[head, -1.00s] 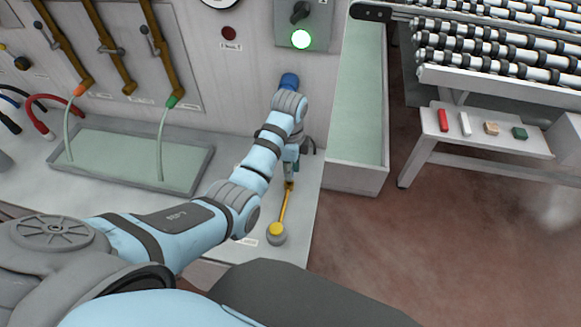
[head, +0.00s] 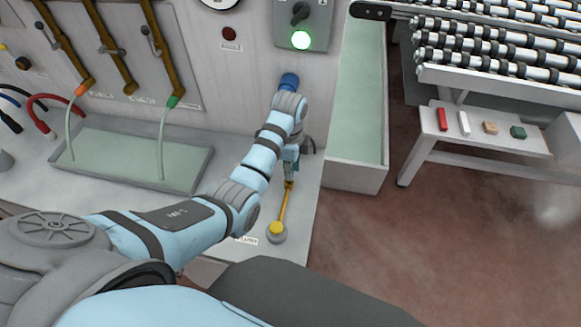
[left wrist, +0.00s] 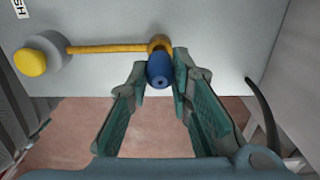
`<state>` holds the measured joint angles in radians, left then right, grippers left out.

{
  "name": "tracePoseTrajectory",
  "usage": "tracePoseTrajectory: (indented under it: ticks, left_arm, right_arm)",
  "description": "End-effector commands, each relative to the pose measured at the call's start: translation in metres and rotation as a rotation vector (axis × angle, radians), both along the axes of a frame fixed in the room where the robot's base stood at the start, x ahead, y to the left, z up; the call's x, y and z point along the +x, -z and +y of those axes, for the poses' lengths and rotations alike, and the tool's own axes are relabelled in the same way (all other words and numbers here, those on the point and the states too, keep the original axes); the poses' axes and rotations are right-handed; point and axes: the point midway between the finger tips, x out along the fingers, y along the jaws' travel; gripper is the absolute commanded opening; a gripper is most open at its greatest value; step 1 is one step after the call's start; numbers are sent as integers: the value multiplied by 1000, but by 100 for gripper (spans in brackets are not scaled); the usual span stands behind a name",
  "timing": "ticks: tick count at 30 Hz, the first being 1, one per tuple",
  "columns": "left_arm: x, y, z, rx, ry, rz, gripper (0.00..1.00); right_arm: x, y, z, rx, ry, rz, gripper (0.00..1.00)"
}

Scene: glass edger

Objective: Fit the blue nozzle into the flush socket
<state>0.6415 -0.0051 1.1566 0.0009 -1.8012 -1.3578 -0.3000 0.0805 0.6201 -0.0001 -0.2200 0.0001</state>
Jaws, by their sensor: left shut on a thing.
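The blue nozzle (left wrist: 160,72) is between the fingertips of my left gripper (left wrist: 159,76), which is shut on it. In the left wrist view the far end of the nozzle meets or overlaps the brass socket (left wrist: 160,44) at the end of a brass pipe (left wrist: 108,48). I cannot tell how deep it sits in it. In the head view my left gripper (head: 291,166) is just above the end of the brass pipe (head: 283,207), and the nozzle is hidden. My right gripper is not in view.
The pipe runs to a yellow cap (head: 277,228) on a grey base near the counter's front edge. A dark hose (left wrist: 263,108) hangs right of the gripper in the wrist view. A shallow tray (head: 190,178) with green tubes lies left. A trough (head: 352,176) stands right.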

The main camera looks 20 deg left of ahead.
Motion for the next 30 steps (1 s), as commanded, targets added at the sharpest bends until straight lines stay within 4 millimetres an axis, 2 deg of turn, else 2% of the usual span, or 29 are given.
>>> tracePoseTrajectory:
  ticks: [30]
  left_arm:
    - [0, 24, 0, 0, 0, 0, 0]
  right_arm:
    - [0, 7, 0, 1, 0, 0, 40]
